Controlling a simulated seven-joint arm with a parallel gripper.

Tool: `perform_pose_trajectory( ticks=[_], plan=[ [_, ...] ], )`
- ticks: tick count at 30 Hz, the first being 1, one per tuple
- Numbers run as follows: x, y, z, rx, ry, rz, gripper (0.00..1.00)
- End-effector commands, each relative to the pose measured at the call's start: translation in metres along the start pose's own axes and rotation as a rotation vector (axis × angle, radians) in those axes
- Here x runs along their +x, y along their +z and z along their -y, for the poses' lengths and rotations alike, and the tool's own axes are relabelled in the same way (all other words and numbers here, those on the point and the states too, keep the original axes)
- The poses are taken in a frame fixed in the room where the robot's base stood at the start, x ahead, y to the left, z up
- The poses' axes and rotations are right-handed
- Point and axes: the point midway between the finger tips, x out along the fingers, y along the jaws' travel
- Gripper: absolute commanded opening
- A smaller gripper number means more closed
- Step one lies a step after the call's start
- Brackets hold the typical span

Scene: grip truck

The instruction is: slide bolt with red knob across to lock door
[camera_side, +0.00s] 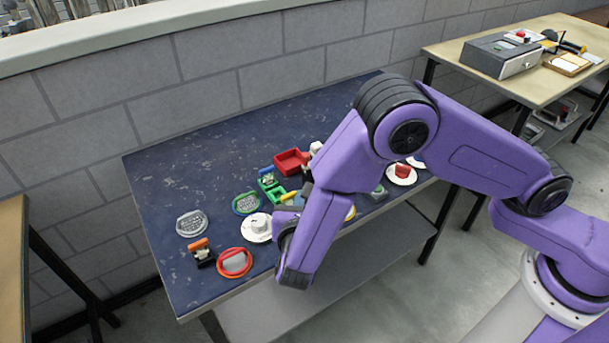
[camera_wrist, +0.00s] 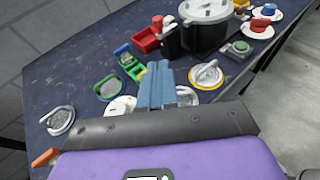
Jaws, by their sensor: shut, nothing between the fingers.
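My gripper (camera_wrist: 158,84) shows in the wrist view as blue-grey fingers pressed together, with nothing held. It is above the table's front half, among several small mechanisms. In the side view my purple arm hides most of it. I cannot pick out a bolt or door with certainty. A small red knob-like piece (camera_wrist: 157,20) stands beside a red open box (camera_wrist: 145,40) in the wrist view. The red box also shows in the side view (camera_side: 291,162). A dark pot-like thing with a silver lid (camera_wrist: 205,11) stands just right of it.
Green parts (camera_side: 268,181), round discs (camera_side: 192,223), a white dial (camera_side: 257,227) and an orange-handled piece (camera_side: 201,252) crowd the dark blue table (camera_side: 170,170). A red piece on a white plate (camera_side: 402,172) is at right. The table's back left is clear.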

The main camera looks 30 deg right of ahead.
Motion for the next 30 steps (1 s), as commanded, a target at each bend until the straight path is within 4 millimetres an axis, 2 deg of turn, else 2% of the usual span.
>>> perform_pose_trajectory(
  ticks=[5,15,21,30],
  plan=[
    [0.021,0.000,0.001,0.001,-0.005,0.000,0.00],
    [0.084,0.000,0.001,0.001,-0.006,0.000,0.00],
    [0.115,0.005,0.001,0.003,-0.004,-0.001,0.00],
    [0.136,0.012,0.001,0.001,-0.001,-0.001,0.00]
  ],
)
